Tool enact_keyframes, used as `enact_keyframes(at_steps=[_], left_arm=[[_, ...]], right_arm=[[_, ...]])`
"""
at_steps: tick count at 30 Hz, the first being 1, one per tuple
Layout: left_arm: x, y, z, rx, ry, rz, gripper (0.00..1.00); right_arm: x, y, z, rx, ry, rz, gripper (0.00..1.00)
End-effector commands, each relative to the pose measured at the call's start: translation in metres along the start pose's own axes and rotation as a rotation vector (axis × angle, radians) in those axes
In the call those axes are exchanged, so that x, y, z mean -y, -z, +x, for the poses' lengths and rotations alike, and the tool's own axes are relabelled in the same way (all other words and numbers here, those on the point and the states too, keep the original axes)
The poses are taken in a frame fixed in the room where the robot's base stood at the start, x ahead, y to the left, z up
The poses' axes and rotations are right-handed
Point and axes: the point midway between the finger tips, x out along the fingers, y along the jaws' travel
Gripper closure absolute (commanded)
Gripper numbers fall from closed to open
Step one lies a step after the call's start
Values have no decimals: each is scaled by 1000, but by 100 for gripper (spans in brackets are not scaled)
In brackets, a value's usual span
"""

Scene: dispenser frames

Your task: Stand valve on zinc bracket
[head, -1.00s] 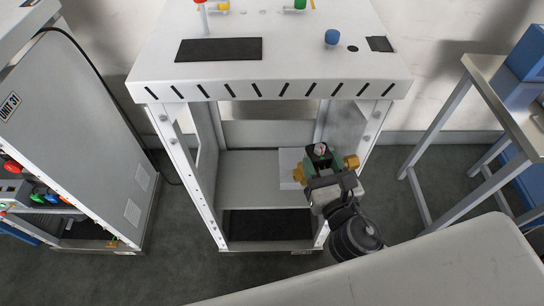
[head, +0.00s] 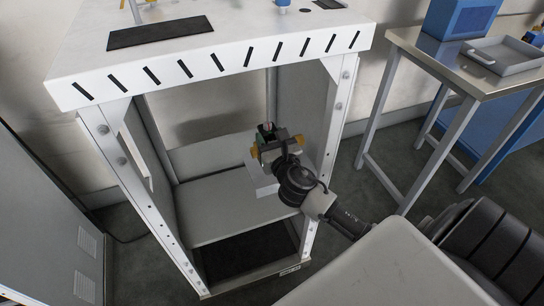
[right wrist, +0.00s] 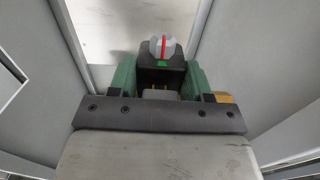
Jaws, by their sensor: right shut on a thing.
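The valve (right wrist: 162,62) has a dark body and a grey knob with a red stripe, with brass-coloured fittings at its sides. In the head view the valve (head: 266,132) is small and partly hidden by the gripper. My right gripper (head: 272,143) is shut on it, inside the white frame above the lower shelf. In the right wrist view the green fingers of the gripper (right wrist: 160,80) sit either side of the valve. A pale grey block, probably the zinc bracket (head: 262,182), is on the shelf below the gripper. I cannot tell whether they touch. My left gripper is not in view.
The white frame (head: 210,65) has a slotted top edge above the arm and posts on both sides. Its grey shelf (head: 210,215) is bare at left. A metal table (head: 455,65) with a grey tray (head: 502,57) stands at right. A grey cabinet (head: 45,230) is at left.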

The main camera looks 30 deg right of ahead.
Motion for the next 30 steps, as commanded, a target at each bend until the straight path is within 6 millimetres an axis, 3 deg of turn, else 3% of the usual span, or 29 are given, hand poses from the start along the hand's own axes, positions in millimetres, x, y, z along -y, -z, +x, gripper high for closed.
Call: enact_keyframes(at_steps=[13,23,24,28,30], left_arm=[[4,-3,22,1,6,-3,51],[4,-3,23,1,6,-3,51],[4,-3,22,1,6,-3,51],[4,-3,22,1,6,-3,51],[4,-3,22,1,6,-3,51]], right_arm=[[0,48,0,3,0,1,99],[0,49,0,4,-1,-1,99],[0,51,0,1,0,-1,48],[0,50,0,1,-1,-1,28],[0,50,0,1,-1,-1,26]])
